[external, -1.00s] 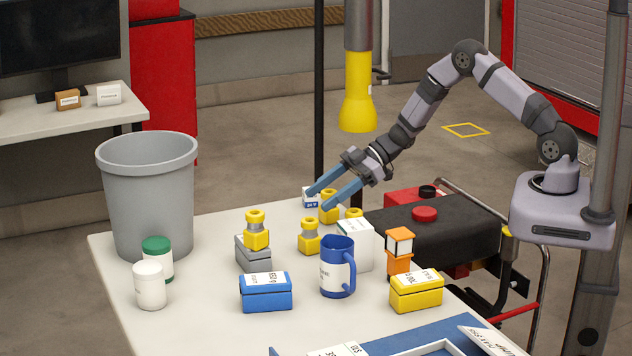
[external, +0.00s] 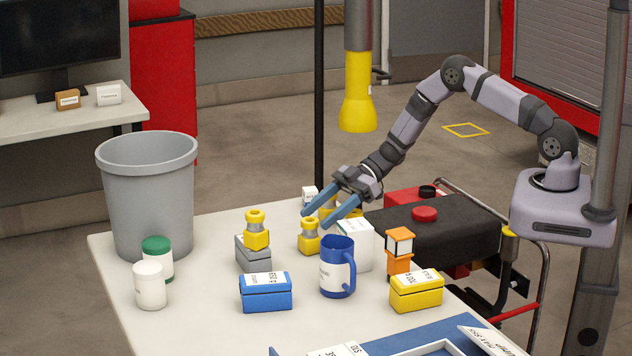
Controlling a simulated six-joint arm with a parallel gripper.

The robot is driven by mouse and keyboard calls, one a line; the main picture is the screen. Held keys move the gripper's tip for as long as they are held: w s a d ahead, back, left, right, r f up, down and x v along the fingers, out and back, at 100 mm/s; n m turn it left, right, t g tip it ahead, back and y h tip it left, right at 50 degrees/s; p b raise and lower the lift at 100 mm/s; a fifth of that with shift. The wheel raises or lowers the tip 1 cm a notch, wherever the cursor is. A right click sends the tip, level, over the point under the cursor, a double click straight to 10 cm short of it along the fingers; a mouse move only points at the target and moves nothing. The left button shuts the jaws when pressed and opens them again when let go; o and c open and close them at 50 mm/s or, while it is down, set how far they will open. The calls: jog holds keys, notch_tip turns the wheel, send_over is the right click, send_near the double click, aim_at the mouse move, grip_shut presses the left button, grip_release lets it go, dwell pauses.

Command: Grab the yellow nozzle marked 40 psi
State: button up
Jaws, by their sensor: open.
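Several yellow nozzles stand on the white table. One yellow nozzle (external: 256,230) sits on a grey box. Another yellow nozzle (external: 308,238) stands on the table just right of it, near my fingertips. A third yellow nozzle (external: 329,204) stands further back, partly hidden behind my fingers, and one more shows partly behind the white box. No 40 psi marking is readable on any of them. My gripper (external: 314,220) is open, its two blue fingers reaching down-left over the back nozzles. Nothing is between the fingers that I can make out.
A blue mug (external: 337,268) and a white box (external: 358,243) stand close in front of the gripper. An orange item (external: 399,251), a yellow box (external: 416,292) and a blue box (external: 266,293) are nearer. A grey bin (external: 150,200) stands left.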

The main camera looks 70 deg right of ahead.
aim_at(315, 218)
jog(key=shift+p+x, duration=0.5)
jog(key=shift+x, duration=1.55)
jog(key=shift+d, duration=0.15)
jog(key=c, duration=1.3)
notch_tip(315, 218, up, 10)
jog(key=shift+f+b, duration=0.1)
jog(key=shift+b, duration=0.7)
